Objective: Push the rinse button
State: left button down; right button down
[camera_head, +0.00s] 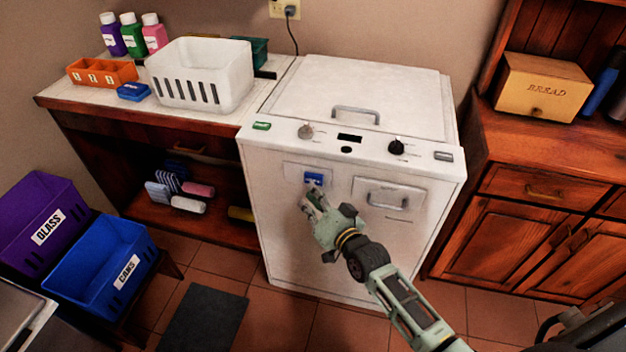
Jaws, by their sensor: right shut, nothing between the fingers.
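The white washing machine (350,256) stands in the middle of the view. A small blue button (314,179) sits on a panel at the upper left of its front face, below the knobs. I cannot read a label on it. My right gripper (309,196) is shut and empty, with its fingertips just below the blue button at the machine's front. I cannot tell whether the fingertips touch it. A green button (261,126) is at the left of the top control strip, and a grey button (443,156) is at its right. My left gripper is not in view.
A handled drawer panel (388,195) is right of my gripper. A counter with a white basket (201,75) stands left. Purple (40,222) and blue (100,262) bins are lower left. A wooden cabinet (540,215) is right. A dark mat (204,318) lies on the floor.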

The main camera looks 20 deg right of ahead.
jog(key=s+a+p, duration=0.3)
jog(key=s, duration=0.2)
jog(key=shift+a, duration=0.2)
dwell(0.5)
jog(key=s+d+f+n+g, duration=0.1)
jog(key=s+f+g, duration=0.1)
jog(key=s+f, duration=0.5)
jog(key=s+d+f+n+g+h, duration=0.1)
jog(key=s+f+g, duration=0.2)
jog(key=f, duration=0.8)
jog(key=s+d+f+n+g, duration=0.1)
jog(key=s+f+g, duration=0.1)
jog(key=s+f, duration=0.5)
jog(key=s+d+f+n+g, duration=0.1)
jog(key=s+f+g, duration=0.1)
jog(key=s+f, duration=0.4)
jog(key=s+d+f+n+g+h, duration=0.1)
jog(key=s+f, duration=0.5)
jog(key=s, duration=0.8)
jog(key=s+d+f+n+g+h, duration=0.1)
jog(key=s+f+g, duration=0.4)
jog(key=s, duration=0.6)
jog(key=shift+d+f+n, duration=0.4)
jog(key=shift+d+n, duration=0.35)
jog(key=shift+n, duration=0.05)
